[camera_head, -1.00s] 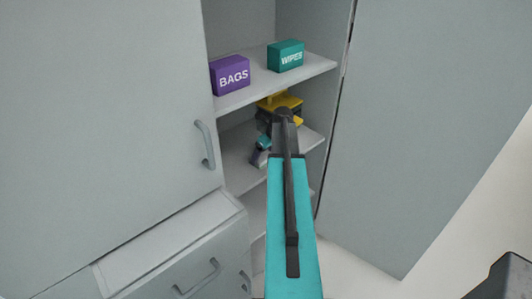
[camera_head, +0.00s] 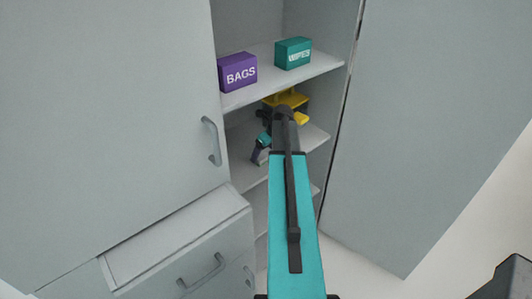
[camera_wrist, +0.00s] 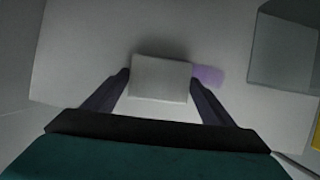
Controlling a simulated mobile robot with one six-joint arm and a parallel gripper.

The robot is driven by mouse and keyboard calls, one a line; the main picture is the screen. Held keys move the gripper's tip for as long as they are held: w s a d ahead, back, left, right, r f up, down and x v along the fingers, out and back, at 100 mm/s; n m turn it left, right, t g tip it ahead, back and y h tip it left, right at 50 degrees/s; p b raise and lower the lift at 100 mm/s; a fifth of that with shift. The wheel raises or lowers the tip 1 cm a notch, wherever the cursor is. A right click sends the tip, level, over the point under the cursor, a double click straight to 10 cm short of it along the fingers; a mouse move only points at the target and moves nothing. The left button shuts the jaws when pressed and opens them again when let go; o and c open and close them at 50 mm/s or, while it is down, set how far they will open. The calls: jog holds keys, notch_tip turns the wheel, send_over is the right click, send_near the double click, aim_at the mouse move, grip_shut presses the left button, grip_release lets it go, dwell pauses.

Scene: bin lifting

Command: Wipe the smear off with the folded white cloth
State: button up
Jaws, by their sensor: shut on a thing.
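The folded white cloth (camera_wrist: 160,78) shows in the wrist view as a pale block between the two dark fingers of my gripper (camera_wrist: 158,88). My gripper is shut on it. The purple smear (camera_wrist: 209,75) lies on the pale shelf surface just right of the cloth, partly hidden by it and by the right finger. In the head view my gripper (camera_head: 259,153) is inside the open cabinet, over the middle shelf (camera_head: 242,174). The cloth and smear cannot be made out there. Whether the cloth touches the shelf is unclear.
A purple BAGS box (camera_head: 238,73) and a teal WIPES box (camera_head: 293,53) stand on the shelf above. A yellow object (camera_head: 291,97), partly hidden by my arm, is on the middle shelf. A grey box-like shape (camera_wrist: 283,50) is right of the smear.

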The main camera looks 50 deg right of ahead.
aim_at(269, 148)
jog(key=shift+w+d, duration=0.1)
jog(key=shift+w, duration=0.4)
jog(key=shift+d, duration=0.45)
jog(key=shift+s+d+r+p, duration=0.15)
jog(key=shift+d+p, duration=0.35)
jog(key=shift+d, duration=1.05)
jog(key=shift+d, duration=0.1)
jog(key=shift+d, duration=0.15)
jog(key=shift+s+d+f, duration=0.1)
jog(key=shift+s+d, duration=0.05)
jog(key=shift+d, duration=0.7)
jog(key=shift+s+d+f, duration=0.1)
jog(key=shift+s+d, duration=0.05)
jog(key=shift+d, duration=0.7)
jog(key=shift+d, duration=0.1)
